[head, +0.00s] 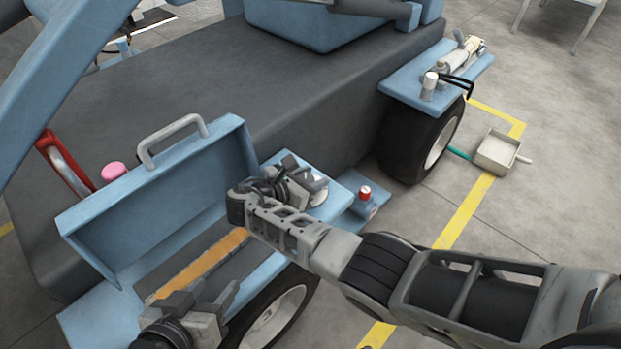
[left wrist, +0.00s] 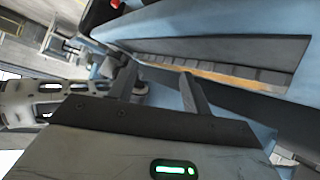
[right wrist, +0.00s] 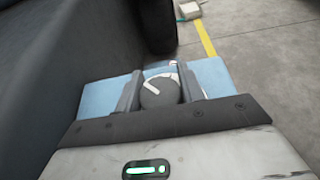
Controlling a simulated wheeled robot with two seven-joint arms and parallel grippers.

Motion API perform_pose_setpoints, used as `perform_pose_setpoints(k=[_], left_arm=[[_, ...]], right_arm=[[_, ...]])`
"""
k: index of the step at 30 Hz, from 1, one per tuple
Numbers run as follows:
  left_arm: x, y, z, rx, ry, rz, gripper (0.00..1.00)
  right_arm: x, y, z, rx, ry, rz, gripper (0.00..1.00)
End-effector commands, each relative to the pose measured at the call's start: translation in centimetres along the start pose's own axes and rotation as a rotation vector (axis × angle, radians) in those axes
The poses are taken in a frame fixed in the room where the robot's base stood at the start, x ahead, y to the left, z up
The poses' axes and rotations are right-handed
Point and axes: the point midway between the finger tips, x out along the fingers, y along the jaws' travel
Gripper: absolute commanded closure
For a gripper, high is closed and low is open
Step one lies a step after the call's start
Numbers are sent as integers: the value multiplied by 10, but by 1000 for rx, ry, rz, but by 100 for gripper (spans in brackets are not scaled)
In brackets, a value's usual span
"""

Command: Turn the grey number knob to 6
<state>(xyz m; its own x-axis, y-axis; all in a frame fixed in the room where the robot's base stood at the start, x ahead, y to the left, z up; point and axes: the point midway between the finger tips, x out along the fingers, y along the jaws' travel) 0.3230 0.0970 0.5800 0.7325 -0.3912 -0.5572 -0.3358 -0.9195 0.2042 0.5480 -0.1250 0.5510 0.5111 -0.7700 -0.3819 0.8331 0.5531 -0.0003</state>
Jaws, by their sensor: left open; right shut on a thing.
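The grey number knob (right wrist: 158,93) sits on a pale dial plate on a light blue panel (right wrist: 98,97). A white pointer line shows on the knob's face; the dial's figures are too small to read. My right gripper (right wrist: 160,90) is shut on the knob, one finger on each side. In the head view the right gripper (head: 291,178) hides most of the knob, and part of the pale dial (head: 318,190) shows beside it. My left gripper (head: 205,302) is open and empty over the front edge of the open blue box. Its spread fingers show in the left wrist view (left wrist: 160,92).
The blue box (head: 160,190) has its handled lid raised and an orange-brown strip (head: 205,262) inside. A red-capped fitting (head: 365,192) stands right of the knob panel. A wheel (head: 425,140) and a blue shelf (head: 400,78) lie beyond. Floor at right is mostly clear.

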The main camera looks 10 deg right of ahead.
Motion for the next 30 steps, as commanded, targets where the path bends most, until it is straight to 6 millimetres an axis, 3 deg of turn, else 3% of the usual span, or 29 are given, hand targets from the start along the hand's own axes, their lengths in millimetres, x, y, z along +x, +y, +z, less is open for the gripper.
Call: perform_pose_setpoints(k=[9, 10, 12, 23, 30], left_arm=[[-1, 1, 6, -2, -13, 1, 51], [-1, 1, 6, -2, -13, 1, 51], [-1, 0, 7, -2, -14, 0, 51], [-2, -1, 5, -2, -17, -3, 51], [-6, -6, 8, -1, -84, -23, 51]], right_arm=[[0, -1, -2, -1, 4, -3, 84], [0, -1, -2, -1, 4, -3, 59], [0, -1, -2, -1, 4, -2, 40], [-5, 0, 0, 0, 2, 0, 40], [-47, 0, 3, -2, 4, 2, 40]])
